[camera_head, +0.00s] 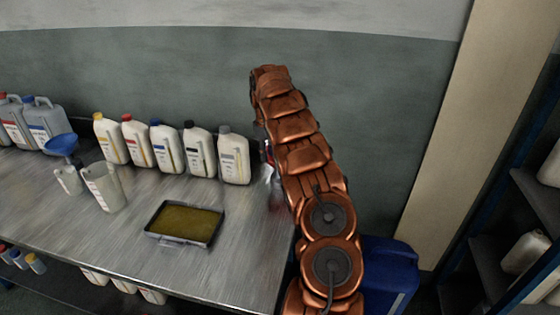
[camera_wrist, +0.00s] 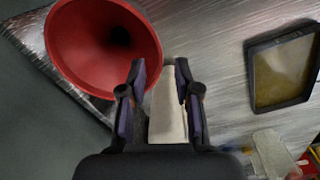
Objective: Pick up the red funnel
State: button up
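The red funnel (camera_wrist: 72,45) shows in the wrist view at the upper left, its wide mouth toward the camera and a dark hole inside. My gripper (camera_wrist: 158,85) is open, with its two fingers apart, just right of and below the funnel's rim. A pale beige object (camera_wrist: 168,105) shows between and beyond the fingers; I cannot tell whether they touch it. The funnel is not between the fingers. In the head view my arm hides the gripper and most of that table end; only a small patch of red shows beside the arm.
A metal table (camera_head: 240,250) holds a tray of yellowish liquid (camera_head: 180,239), a row of white bottles (camera_head: 235,160), a clear jug (camera_head: 104,190) and a blue funnel (camera_head: 60,144). A blue container (camera_head: 390,270) stands right of the table. The table front is clear.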

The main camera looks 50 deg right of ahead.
jog(key=shift+f+p, duration=0.3)
jog(key=shift+f, duration=1)
grip_shut()
